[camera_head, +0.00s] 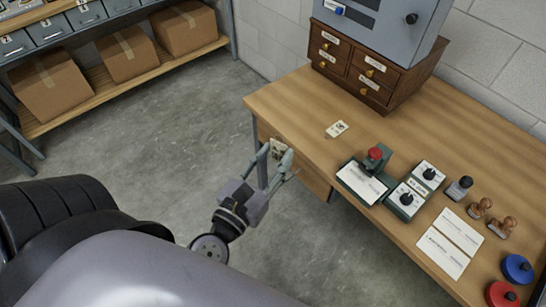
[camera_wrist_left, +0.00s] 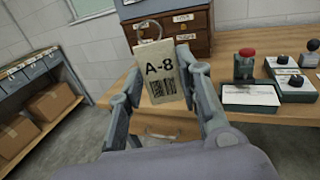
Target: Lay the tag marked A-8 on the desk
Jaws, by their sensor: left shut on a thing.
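The tag marked A-8 (camera_wrist_left: 160,82) is a beige card with black print, a barcode and a ring at its top. My left gripper (camera_wrist_left: 158,98) is shut on it, with a finger at each side edge. In the head view the tag (camera_head: 277,149) shows small between the fingers of the left gripper (camera_head: 275,163), beside the desk's left edge. The desk (camera_head: 290,105) has a light wooden top. Another small tag (camera_head: 336,129) lies flat on it, its print too small to read. My right gripper is not in view.
A small drawer cabinet (camera_head: 355,70) stands at the desk's back, under a grey box (camera_head: 385,22). A stamp pad with a red-topped stamp (camera_head: 375,157), dial boxes (camera_head: 405,200), stamps and paper labels (camera_head: 443,252) fill the right side. The desk's left part is mostly bare. Shelves with cartons (camera_head: 125,52) stand left.

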